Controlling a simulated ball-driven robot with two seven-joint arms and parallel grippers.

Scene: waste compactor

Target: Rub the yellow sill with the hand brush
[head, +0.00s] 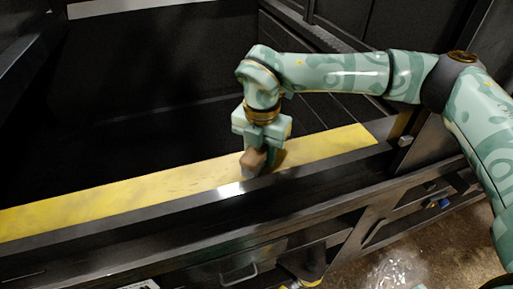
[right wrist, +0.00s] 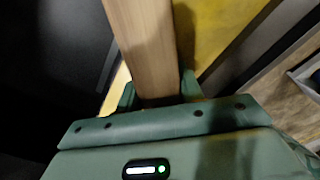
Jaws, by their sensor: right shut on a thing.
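The yellow sill (head: 150,188) is a long flat strip running from the left edge to the right of middle in the head view. It also shows in the right wrist view (right wrist: 220,30). My right gripper (head: 262,152) is over the sill and shut on the hand brush (head: 254,159), whose brown wooden body shows at the fingers. In the right wrist view the brush's wooden handle (right wrist: 148,45) runs up from between the fingers. The brush is at the sill's front part; its bristles are hidden, so I cannot tell whether they touch. My left gripper is not in view.
A dark open pit (head: 150,110) lies behind the sill. A dark metal ledge (head: 200,216) runs along the sill's front. Below it are a handle (head: 238,275) and framework. Brown floor (head: 400,262) shows at lower right.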

